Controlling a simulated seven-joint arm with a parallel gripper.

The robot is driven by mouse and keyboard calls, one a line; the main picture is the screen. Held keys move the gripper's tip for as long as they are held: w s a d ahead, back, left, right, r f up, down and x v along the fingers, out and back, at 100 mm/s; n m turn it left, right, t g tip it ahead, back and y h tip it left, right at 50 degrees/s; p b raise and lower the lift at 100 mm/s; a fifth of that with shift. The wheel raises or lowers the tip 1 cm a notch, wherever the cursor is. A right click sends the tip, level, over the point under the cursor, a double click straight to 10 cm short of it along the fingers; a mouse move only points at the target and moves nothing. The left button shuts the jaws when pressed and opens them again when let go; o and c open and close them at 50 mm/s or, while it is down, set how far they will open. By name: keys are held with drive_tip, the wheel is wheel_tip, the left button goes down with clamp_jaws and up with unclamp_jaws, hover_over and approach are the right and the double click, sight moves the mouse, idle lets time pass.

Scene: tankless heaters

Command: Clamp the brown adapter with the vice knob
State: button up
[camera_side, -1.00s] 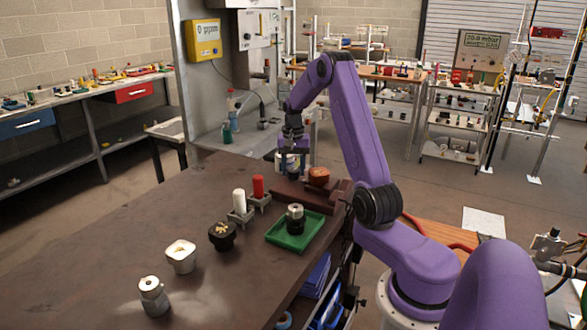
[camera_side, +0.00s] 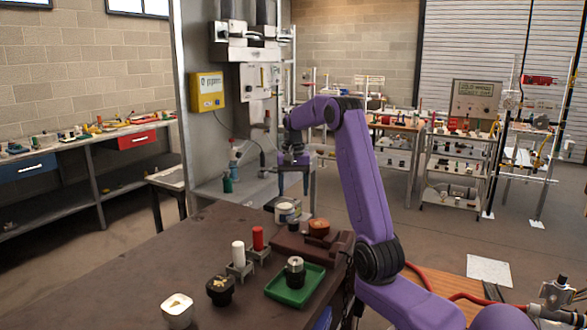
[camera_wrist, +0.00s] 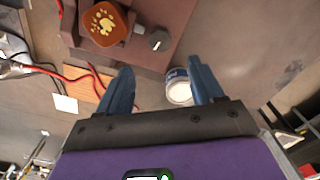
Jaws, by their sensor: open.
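The brown adapter (camera_side: 319,227) sits on the dark reddish-brown vice (camera_side: 340,243) at the far right end of the bench. In the wrist view the adapter (camera_wrist: 103,22) shows a yellow paw-like mark at the upper left. The vice knob (camera_wrist: 158,39), dark with a grey face, sticks out from the vice (camera_wrist: 175,12) beside the adapter; the knob (camera_side: 293,224) also shows in the side view. My gripper (camera_side: 293,188) is open and empty, above and beyond the vice. In the wrist view its blue fingers (camera_wrist: 162,68) are spread, with the knob ahead between them.
A white can (camera_wrist: 178,92) stands on the bench below my fingers. A green tray (camera_side: 272,292) with a metal fitting (camera_side: 295,271), white (camera_side: 238,254) and red (camera_side: 258,239) cylinders in holders, and a black knob (camera_side: 220,290) stand nearer.

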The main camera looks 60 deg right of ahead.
wheel_tip(320, 180, up, 7)
drive_tip(key=shift+f, duration=0.2)
idle(0.5)
drive_tip(key=s+a+f+n, duration=0.15)
drive_tip(key=a+n, duration=0.45)
drive_tip(key=a, duration=0.8)
drive_tip(key=s+a+f+n, duration=0.15)
drive_tip(key=a+n, duration=0.35)
drive_tip(key=a, duration=0.8)
drive_tip(key=s+a+f+n, duration=0.4)
drive_tip(key=s+a+n, duration=0.3)
drive_tip(key=s+a, duration=0.4)
drive_tip(key=s+f+n, duration=0.1)
drive_tip(key=s+n, duration=0.2)
drive_tip(key=s, duration=0.4)
drive_tip(key=s+d+f+n, duration=0.1)
drive_tip(key=s+f+n, duration=0.1)
drive_tip(key=s, duration=0.5)
drive_tip(key=shift+s+f+n, duration=0.15)
drive_tip(key=shift+f+n, duration=0.1)
drive_tip(key=shift+n, duration=0.55)
